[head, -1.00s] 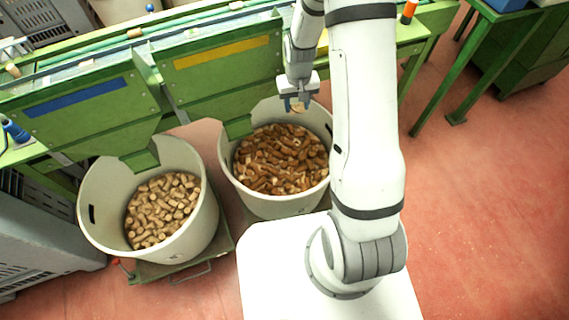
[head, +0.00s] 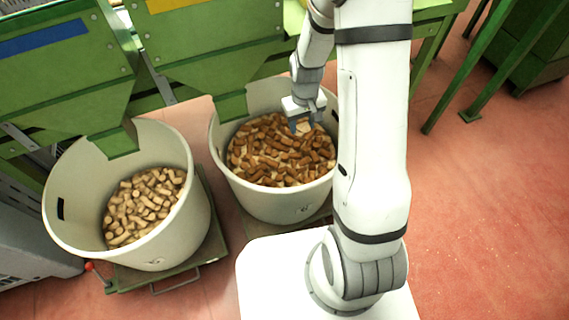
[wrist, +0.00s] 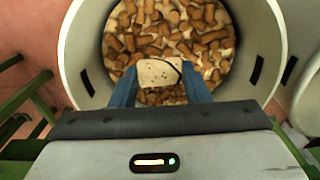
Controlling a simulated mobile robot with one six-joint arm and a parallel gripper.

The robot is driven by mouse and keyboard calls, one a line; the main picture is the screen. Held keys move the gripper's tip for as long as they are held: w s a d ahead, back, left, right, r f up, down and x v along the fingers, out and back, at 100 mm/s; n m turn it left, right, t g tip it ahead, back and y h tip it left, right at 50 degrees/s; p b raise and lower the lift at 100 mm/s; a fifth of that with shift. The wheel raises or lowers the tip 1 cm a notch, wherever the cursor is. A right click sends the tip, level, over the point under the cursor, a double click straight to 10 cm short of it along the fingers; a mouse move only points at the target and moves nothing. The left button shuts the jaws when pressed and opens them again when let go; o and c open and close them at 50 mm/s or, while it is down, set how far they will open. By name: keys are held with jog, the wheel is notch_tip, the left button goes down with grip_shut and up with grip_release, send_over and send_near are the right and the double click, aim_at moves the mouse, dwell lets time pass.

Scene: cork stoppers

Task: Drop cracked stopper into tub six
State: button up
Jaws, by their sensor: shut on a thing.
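My gripper (head: 304,124) is over the right-hand tub (head: 270,203), within its rim as the head view shows it. In the wrist view its two blue fingers are shut on a pale cork stopper (wrist: 157,73). A dark curved crack line runs across the right part of this stopper. The tub below is round and off-white, and many brown and tan stoppers (head: 268,160) lie in it. They also show below the held stopper in the wrist view (wrist: 205,38). A small mark on the tub's front is too small to read.
A second off-white tub (head: 160,245) with pale stoppers stands to the left on a green wheeled platform (head: 215,240). Green machine panels with chutes (head: 233,105) stand behind both tubs. Open red floor (head: 480,220) lies to the right.

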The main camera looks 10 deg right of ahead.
notch_tip(320, 180, down, 6)
jog(key=b, duration=0.4)
jog(key=shift+f, duration=0.1)
jog(key=o, duration=1)
jog(key=shift+o, duration=0.2)
jog(key=shift+r+p, duration=0.7)
jog(key=shift+r, duration=3.25)
